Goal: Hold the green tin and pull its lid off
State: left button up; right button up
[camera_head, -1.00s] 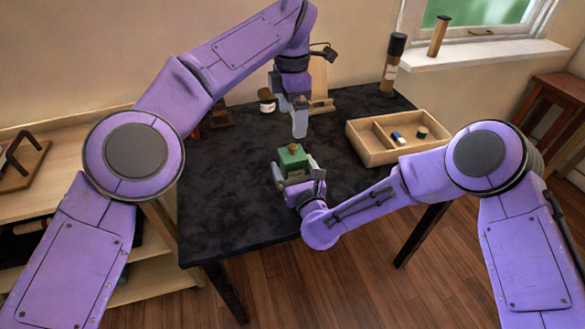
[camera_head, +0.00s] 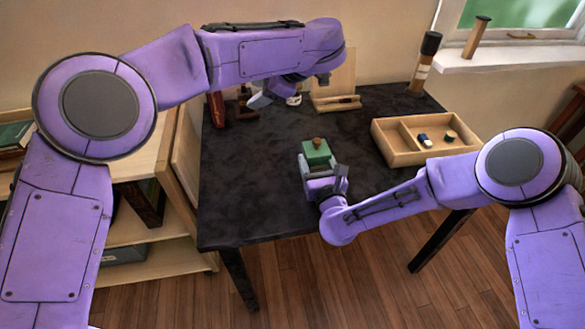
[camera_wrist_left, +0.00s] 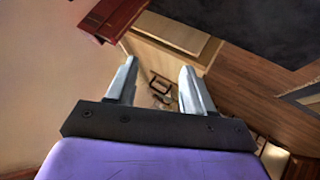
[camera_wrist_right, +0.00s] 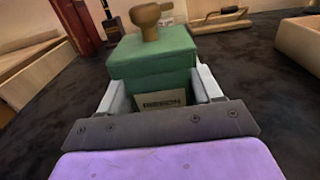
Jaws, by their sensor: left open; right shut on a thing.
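The green tin (camera_head: 316,153) stands on the dark table, its lid with a brown knob (camera_head: 317,142) on top. In the right wrist view the tin (camera_wrist_right: 155,78) shows a pale label with lettering, and the lid (camera_wrist_right: 152,48) with its knob sits on it. My right gripper (camera_head: 325,172) is shut on the tin's body, a finger on each side. My left gripper (camera_head: 262,100) is open and empty, at the back left of the table, away from the tin. In the left wrist view its fingers (camera_wrist_left: 157,88) are spread with nothing between them.
A wooden tray (camera_head: 405,155) with small items stands at the right. A dark-capped bottle (camera_head: 424,65) and a wooden stand (camera_head: 335,98) are at the back. A red book (camera_head: 217,109) stands at the back left.

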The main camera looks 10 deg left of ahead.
pick_arm(q)
jog(key=w+a+m+t+y, duration=0.1)
jog(key=a+m+t+y, duration=0.3)
jog(key=a+t, duration=0.1)
jog(key=m+t+h, duration=0.6)
jog(key=m+h, duration=1.4)
jog(key=m, duration=0.2)
send_near(314, 144)
jog(key=shift+n, duration=0.3)
jog(key=x, duration=1.1)
jog(key=shift+w+d, duration=0.1)
jog(key=shift+d, duration=0.1)
